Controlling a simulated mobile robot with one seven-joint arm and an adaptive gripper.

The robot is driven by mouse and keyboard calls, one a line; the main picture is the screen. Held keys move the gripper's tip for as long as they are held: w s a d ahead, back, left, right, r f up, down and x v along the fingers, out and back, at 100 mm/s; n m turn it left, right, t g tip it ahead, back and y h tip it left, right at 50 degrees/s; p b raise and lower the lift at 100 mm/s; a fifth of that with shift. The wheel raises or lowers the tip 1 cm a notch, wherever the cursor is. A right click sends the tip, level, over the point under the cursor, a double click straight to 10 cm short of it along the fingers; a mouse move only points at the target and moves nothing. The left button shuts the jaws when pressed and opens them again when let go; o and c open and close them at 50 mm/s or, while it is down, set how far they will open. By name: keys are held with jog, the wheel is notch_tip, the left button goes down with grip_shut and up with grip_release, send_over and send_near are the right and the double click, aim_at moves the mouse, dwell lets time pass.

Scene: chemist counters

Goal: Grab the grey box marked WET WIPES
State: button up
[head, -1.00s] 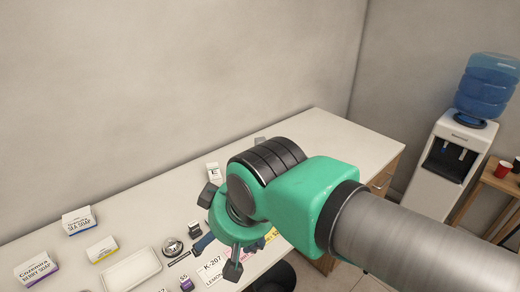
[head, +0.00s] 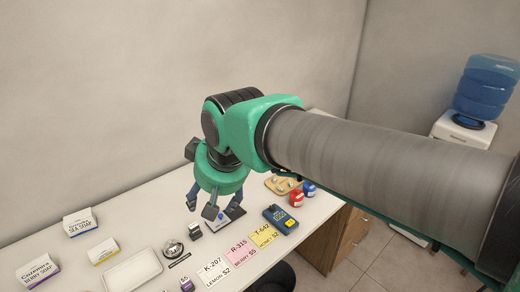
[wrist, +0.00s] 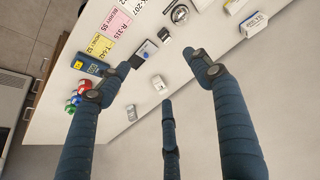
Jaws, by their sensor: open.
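In the wrist view, a small pale grey-white box (wrist: 158,83) stands on the counter (wrist: 190,116), between my spread fingers as seen from above. A smaller grey item (wrist: 131,112) lies beyond it, near the left finger. No WET WIPES lettering is legible on either, so I cannot tell which is the named box. My gripper (wrist: 165,80) is open and empty, its dark blue fingers wide apart above the counter.
A blue card terminal (head: 280,218), red and blue jars (head: 296,197) and price cards (head: 240,253) lie right and in front. A bell (head: 173,249), white tray (head: 132,271) and soap boxes (head: 80,222) are left. A wall closes the back.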

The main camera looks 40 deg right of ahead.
jog(key=w+d+m+p, duration=0.1)
jog(key=w+d+p, duration=0.1)
jog(key=w+d, duration=0.9)
jog(key=w+d+m+p, duration=0.1)
jog(key=w+d+p, duration=0.1)
jog(key=w+d, duration=0.95)
jog(key=w+d+f+p, duration=0.1)
jog(key=w+d+f, duration=0.3)
jog(key=d, duration=0.4)
jog(key=w+d+f+m+g+h+p, duration=0.1)
jog(key=w+d+f, duration=0.4)
jog(key=d+f, duration=0.2)
jog(key=w+d+f+m+p, duration=0.1)
jog(key=w+d+f, duration=0.4)
jog(key=d, duration=0.6)
jog(key=shift+d+f+h, duration=0.25)
jog(key=shift+f+h, duration=0.05)
jog(key=shift+f, duration=0.45)
jog(key=shift+w, duration=0.1)
jog(key=b+x, duration=0.1)
jog(key=x, duration=0.7)
jog(key=shift+f, duration=0.3)
jog(key=shift+f, duration=0.1)
